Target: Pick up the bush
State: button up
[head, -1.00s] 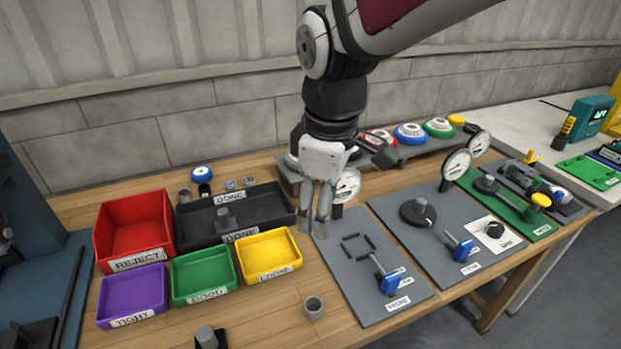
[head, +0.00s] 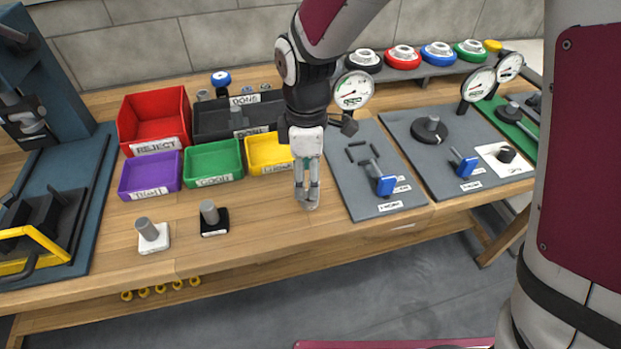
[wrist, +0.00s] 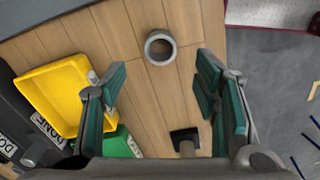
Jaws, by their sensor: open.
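The bush (wrist: 160,47) is a small grey hollow ring standing on the wooden bench, its bore facing up in the wrist view. My gripper (wrist: 161,77) is open, with green-padded fingers left and right. The bush lies between the lines of the fingers but beyond their tips in that picture, with nothing gripped. In the head view my gripper (head: 307,188) points down over the bench between the yellow tray and the grey gauge plate. The bush is mostly hidden there by the fingers; contact cannot be told.
The yellow tray (head: 284,166) and green tray (head: 238,174) stand left of my gripper. A black-based post (head: 214,231) and a white-based post (head: 155,244) stand toward the front left. A grey plate (head: 356,207) with a blue-handled gauge lies to the right. Bare bench lies in front.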

aim_at(308, 193)
jog(key=shift+d+f+b, duration=0.1)
jog(key=shift+f+b, duration=0.2)
jog(key=shift+f, duration=2.65)
jog(key=shift+c, duration=0.6)
jog(key=c, duration=1.2)
